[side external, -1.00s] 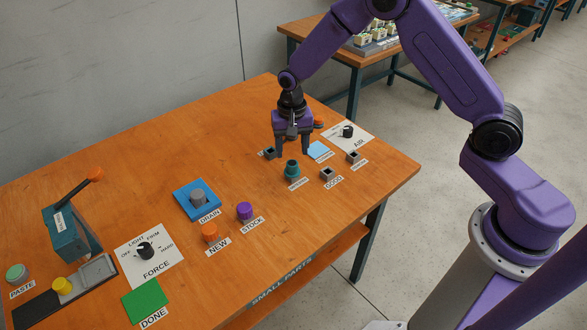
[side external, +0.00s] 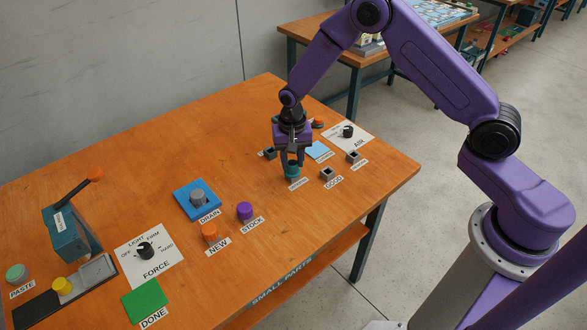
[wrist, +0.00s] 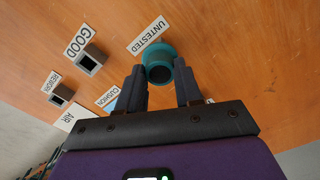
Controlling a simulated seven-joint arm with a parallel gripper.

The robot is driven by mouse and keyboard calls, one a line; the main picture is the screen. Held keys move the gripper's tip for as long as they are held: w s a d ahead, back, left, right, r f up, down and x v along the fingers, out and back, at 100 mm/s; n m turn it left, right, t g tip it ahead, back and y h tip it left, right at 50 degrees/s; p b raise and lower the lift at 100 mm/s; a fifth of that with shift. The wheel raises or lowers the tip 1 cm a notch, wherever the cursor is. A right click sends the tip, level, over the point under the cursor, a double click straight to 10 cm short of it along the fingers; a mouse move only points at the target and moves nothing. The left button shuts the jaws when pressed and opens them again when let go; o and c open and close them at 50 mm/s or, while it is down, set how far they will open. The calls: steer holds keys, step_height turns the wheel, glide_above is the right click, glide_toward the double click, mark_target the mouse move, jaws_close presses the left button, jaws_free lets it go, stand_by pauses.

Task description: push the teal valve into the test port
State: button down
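The teal valve (side external: 292,170) stands upright on the table beside the UNTESTED label, and shows in the wrist view (wrist: 160,52) with its round dark opening toward me. My gripper (side external: 292,160) points down over it. In the wrist view, the fingers (wrist: 160,78) sit on either side of the valve's narrower upper part, with no clear gap, so they look closed on it. A small dark socket block (side external: 269,152) is just left of my gripper. No label on it is readable, so I cannot tell whether it is the test port.
The GOOD socket (side external: 327,173) and another small socket (side external: 353,156) stand to the right. Behind are a blue pad (side external: 318,150), an AIR knob (side external: 347,131) and an orange button (side external: 318,121). Purple STOCK (side external: 245,210) and orange NEW (side external: 209,232) parts stand left.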

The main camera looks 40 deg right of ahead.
mark_target(292, 163)
steer(key=shift+r, duration=0.8)
stand_by(0.6)
steer(key=shift+r, duration=1.2)
steer(key=shift+w, duration=0.1)
steer(key=w+d+r, duration=0.1)
steer(key=w+r, duration=0.4)
steer(key=w, duration=0.6)
steer(key=shift+w, duration=0.15)
steer(key=shift+f, duration=2.9)
steer(key=shift+f, duration=1.55)
steer(key=c, duration=0.7)
jaws_free()
